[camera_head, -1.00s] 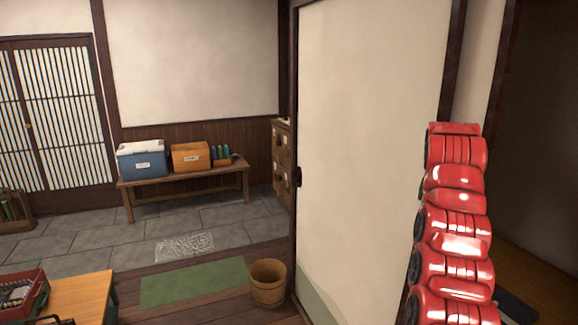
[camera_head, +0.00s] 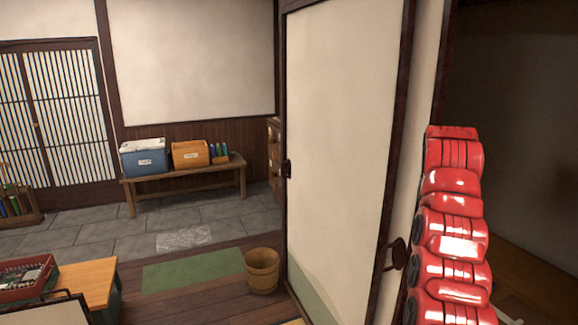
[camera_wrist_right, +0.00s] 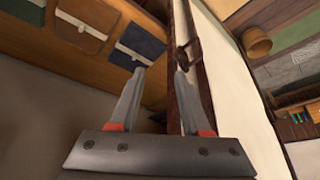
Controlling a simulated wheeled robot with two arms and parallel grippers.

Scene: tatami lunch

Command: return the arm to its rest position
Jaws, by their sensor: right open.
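My right arm (camera_head: 455,220), with red segmented links, stands upright along the right side of the head view. Its gripper is not visible in that view. In the right wrist view my right gripper (camera_wrist_right: 157,85) is open, with its two grey fingers apart and nothing held between them. The dark edge of the sliding door (camera_wrist_right: 187,105) lies beyond the right finger, with a dark handle (camera_wrist_right: 186,55) near that fingertip; I cannot tell whether they touch. My left gripper is not in view.
A cream sliding door (camera_head: 345,130) stands close left of my right arm. A wooden bucket (camera_head: 262,271) and green mat (camera_head: 192,270) are on the floor. A table (camera_head: 92,280) bears a red tray (camera_head: 52,293). A bench (camera_head: 185,177) holds boxes. A dark opening lies right.

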